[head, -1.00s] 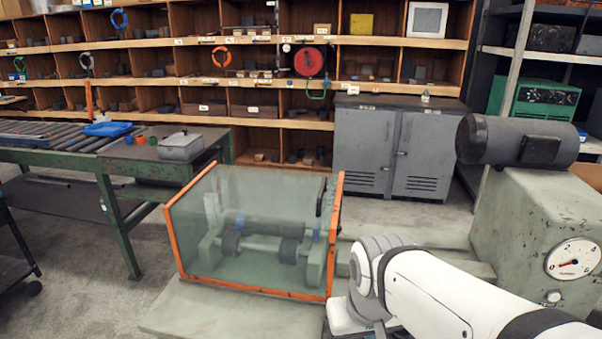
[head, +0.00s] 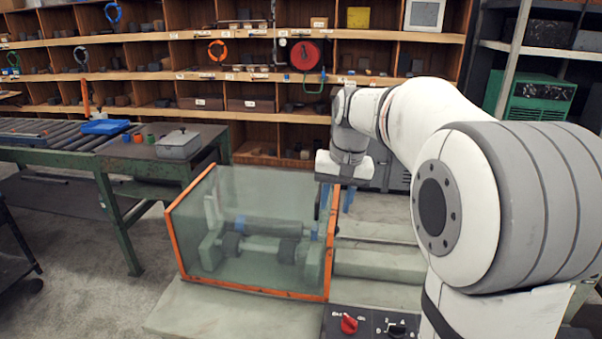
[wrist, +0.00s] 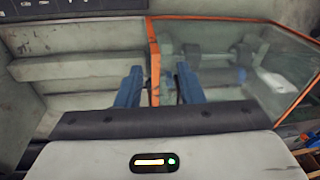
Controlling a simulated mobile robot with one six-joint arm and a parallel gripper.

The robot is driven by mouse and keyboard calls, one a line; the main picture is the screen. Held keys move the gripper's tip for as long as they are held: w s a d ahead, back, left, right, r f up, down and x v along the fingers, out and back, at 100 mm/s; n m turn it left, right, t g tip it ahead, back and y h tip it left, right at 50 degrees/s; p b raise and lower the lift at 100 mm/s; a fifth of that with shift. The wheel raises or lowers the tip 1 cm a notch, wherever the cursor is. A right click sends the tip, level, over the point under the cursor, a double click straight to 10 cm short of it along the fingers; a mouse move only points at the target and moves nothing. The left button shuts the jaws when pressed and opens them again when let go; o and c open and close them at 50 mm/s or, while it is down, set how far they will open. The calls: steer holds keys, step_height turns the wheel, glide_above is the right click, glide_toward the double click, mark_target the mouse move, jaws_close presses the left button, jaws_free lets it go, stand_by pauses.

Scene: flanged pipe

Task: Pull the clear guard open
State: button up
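The clear guard (head: 255,220) is a box of transparent panels with orange edges. It stands down over a dark pipe with blue bands (head: 275,228) lying on rollers. My gripper (head: 336,198) points down at the guard's right orange edge, near its back top corner. In the wrist view the two blue fingers of my gripper (wrist: 157,85) are apart, one on each side of the guard's orange edge (wrist: 153,60). A small dark part shows between them, perhaps the black handle seen earlier. Contact cannot be told, and the handle is hidden in the head view.
A control panel with a red knob (head: 349,323) is at the bottom, close to my arm. Shelves (head: 230,75) line the back. Floor at lower left is free.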

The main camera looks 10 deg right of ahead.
steer(key=m+p, duration=0.1)
steer(key=p, duration=0.1)
glide_toward(319, 191)
steer(key=d, duration=0.1)
steer(key=shift+g+y, duration=0.4)
steer(key=shift+w+a+f+p, duration=0.1)
steer(key=shift+w+a+f, duration=0.1)
steer(key=shift+f, duration=1.1)
steer(key=shift+w+a+f+p, duration=0.15)
steer(key=shift+a+f, duration=0.1)
steer(key=shift+f, duration=1.05)
steer(key=shift+w+a+f+p, duration=0.1)
steer(key=shift+w+a+f, duration=0.1)
steer(key=shift+f, duration=1.15)
jaws_close()
steer(key=shift+a, duration=0.1)
